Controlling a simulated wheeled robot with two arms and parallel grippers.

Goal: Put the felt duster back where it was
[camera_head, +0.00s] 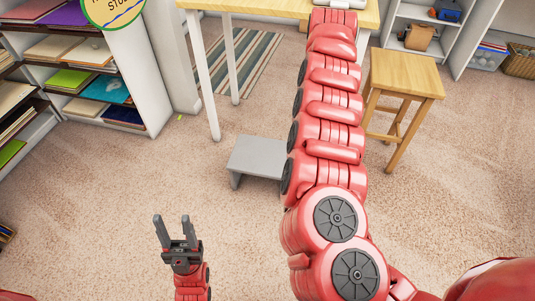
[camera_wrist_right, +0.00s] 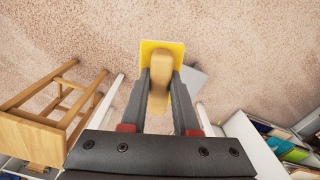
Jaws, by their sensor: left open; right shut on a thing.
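The felt duster (camera_wrist_right: 175,50) shows in the right wrist view, with a yellow felt pad and a rounded wooden handle. My right gripper (camera_wrist_right: 162,78) is shut on the handle, one finger on each side, and the pad points away from the wrist. In the head view my right arm stretches up to the wooden table (camera_head: 255,6) at the top edge, and its gripper and the duster are not visible there. My left gripper (camera_head: 172,220) is open and empty above the carpet at the lower left.
A grey step stool (camera_head: 258,157) stands left of my right arm. A wooden stool (camera_head: 407,75) stands right of it. White shelving (camera_head: 140,75) with coloured sheets is at the left, and another shelf (camera_head: 447,35) at the upper right. The carpet between is open.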

